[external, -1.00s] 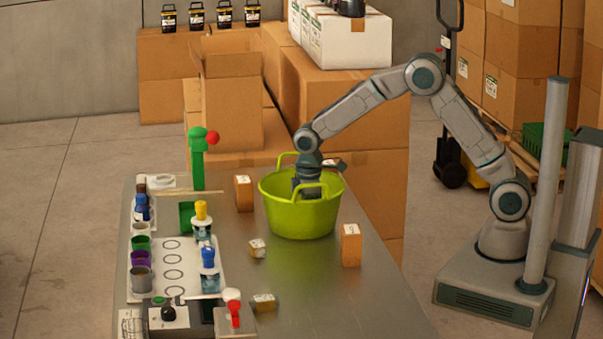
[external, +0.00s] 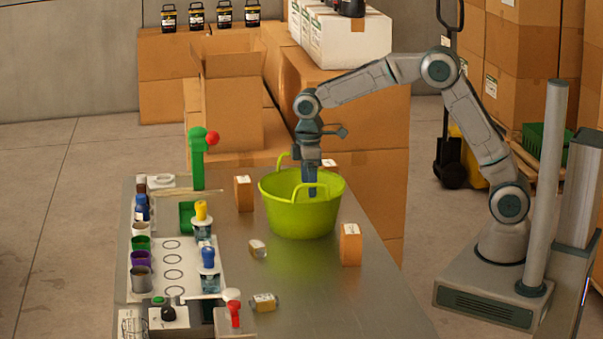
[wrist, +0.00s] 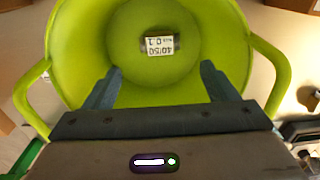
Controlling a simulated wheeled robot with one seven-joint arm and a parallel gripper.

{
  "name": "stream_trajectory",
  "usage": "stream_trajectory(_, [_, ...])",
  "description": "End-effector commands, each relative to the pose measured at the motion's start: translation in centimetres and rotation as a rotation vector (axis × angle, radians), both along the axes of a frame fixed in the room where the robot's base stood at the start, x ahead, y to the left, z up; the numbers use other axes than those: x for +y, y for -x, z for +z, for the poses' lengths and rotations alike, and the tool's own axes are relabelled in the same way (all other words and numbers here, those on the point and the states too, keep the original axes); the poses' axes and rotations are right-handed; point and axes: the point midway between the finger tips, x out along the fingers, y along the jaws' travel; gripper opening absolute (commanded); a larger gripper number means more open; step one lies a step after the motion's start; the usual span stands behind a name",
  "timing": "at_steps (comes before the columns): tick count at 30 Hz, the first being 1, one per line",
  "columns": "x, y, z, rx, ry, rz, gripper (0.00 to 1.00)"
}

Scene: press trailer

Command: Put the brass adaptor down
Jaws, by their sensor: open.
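The brass adaptor (wrist: 160,44) is a small dark piece with a white printed label reading 40/50. In the wrist view it lies on the bottom of the yellow-green tub (wrist: 88,60), near the middle. The tub's wall hides it in the external view, where the tub (external: 300,215) stands on the metal table. My gripper (external: 312,192) points down into the tub's mouth. In the wrist view my gripper (wrist: 161,70) has its fingers wide apart with nothing between them. The adaptor is apart from both fingers.
The tub has two raised handles, one (wrist: 268,75) at the right in the wrist view. Small cartons (external: 350,244) stand around it on the table (external: 310,300). A green press (external: 198,160) and a tray of cups are at the left. Large boxes stand behind.

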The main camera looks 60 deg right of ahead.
Motion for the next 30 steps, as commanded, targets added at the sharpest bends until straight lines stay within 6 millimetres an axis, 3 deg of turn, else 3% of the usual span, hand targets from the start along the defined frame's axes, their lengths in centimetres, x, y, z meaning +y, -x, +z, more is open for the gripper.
stream_trajectory(6, [0.0,0.0,2.5,-0.001,-0.001,0.0,0.79])
stream_trajectory(12, [-0.1,0.1,3.0,0.0,0.0,-0.003,0.79])
stream_trajectory(17, [-1.9,1.6,4.4,-0.021,-0.004,-0.056,0.79])
stream_trajectory(24, [-7.7,8.0,7.7,-0.086,-0.022,-0.251,0.79])
stream_trajectory(30, [-11.9,14.6,8.6,-0.142,-0.045,-0.428,0.79])
